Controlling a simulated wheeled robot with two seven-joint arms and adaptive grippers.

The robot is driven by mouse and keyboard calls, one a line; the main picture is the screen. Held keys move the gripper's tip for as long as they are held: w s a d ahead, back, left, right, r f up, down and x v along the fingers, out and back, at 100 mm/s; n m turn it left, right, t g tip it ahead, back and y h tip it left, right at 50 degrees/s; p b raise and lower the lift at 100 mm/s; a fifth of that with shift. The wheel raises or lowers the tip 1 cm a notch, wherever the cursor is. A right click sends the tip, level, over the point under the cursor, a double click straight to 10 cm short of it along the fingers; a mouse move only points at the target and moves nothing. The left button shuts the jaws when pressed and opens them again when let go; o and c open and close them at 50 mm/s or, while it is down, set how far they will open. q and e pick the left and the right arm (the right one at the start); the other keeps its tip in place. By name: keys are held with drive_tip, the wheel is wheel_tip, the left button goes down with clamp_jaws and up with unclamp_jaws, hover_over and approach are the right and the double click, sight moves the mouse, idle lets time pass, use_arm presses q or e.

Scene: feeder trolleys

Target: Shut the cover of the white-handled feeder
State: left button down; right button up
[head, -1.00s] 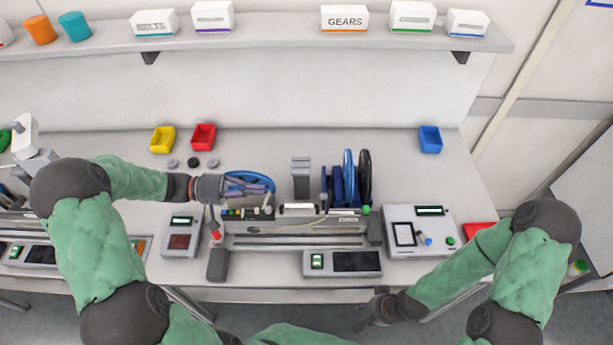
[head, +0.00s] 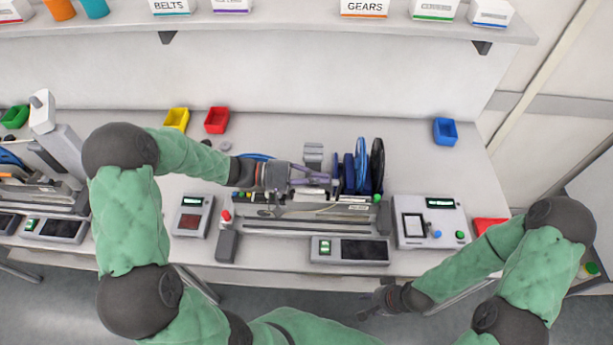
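The middle feeder trolley's machine (head: 300,222) stands on the bench, with a row of small coloured parts along its top. A grey upright piece (head: 313,154) rises behind it; I cannot tell whether this is the cover. My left gripper (head: 328,181) reaches in from the left just above the machine, in front of this piece. Its fingers point right, and whether they touch anything or are closed is unclear. The white handle on the machine's top is hidden, probably behind this gripper. My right gripper (head: 366,302) hangs empty in front of the bench edge, with its fingers apart.
Blue and black reels (head: 362,166) stand right of my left gripper. A control box (head: 430,222) is at right, and a display panel (head: 349,250) is in front. Red (head: 217,120), yellow (head: 177,118) and blue (head: 445,131) bins sit behind. Another feeder station (head: 50,195) is at left.

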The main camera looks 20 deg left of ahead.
use_arm(q)
drive_tip(key=shift+w+d+r, duration=0.1)
drive_tip(key=shift+d+r, duration=0.05)
drive_tip(key=shift+d, duration=0.1)
idle(0.3)
drive_tip(key=shift+d+r+y+p, duration=0.1)
drive_tip(key=shift+d+y+p, duration=0.1)
drive_tip(key=shift+y+p, duration=0.2)
